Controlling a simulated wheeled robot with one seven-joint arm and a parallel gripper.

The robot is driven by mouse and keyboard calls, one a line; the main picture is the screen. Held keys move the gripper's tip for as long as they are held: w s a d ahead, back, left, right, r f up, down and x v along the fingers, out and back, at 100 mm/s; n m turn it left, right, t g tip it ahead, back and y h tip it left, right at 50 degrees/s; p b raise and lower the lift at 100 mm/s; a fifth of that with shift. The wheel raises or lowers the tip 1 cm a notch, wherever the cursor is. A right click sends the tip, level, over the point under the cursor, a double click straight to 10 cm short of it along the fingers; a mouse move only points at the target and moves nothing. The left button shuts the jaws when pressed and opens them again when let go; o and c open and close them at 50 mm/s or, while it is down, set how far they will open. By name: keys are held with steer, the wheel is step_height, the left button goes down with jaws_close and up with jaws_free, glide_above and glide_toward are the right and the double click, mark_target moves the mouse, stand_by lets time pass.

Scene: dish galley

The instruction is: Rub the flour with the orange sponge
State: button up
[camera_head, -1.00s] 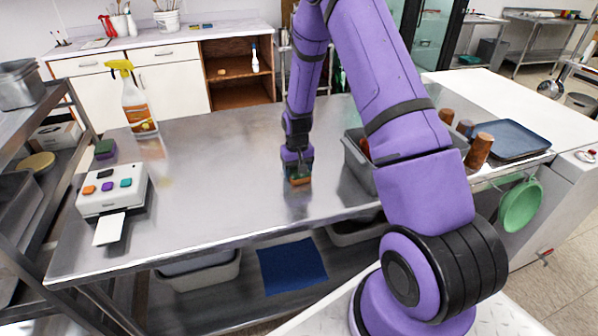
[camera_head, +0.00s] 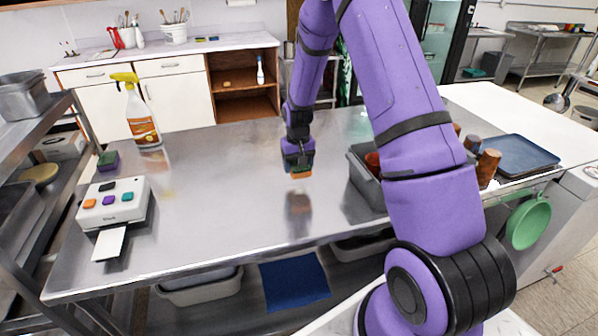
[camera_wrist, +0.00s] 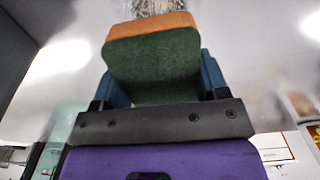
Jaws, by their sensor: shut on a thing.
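The orange sponge (camera_head: 302,174) has an orange layer and a dark green layer. My gripper (camera_head: 298,158) is shut on it, above the middle of the steel table (camera_head: 230,200), with a gap over its reflection. In the wrist view the sponge (camera_wrist: 155,60) sits between the blue fingers, green face towards the camera and orange edge at the top. I cannot make out the flour for sure; a pale speckled patch shows just past the sponge at the top of the wrist view.
A spray bottle (camera_head: 140,115), a green and purple sponge (camera_head: 108,160) and a white box with coloured buttons (camera_head: 112,203) are at the left. A grey bin (camera_head: 366,180) stands right of my gripper, with brown cups (camera_head: 488,168) and a blue tray (camera_head: 525,156) beyond. The table's middle is clear.

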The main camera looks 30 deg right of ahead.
steer(key=shift+r, duration=0.9)
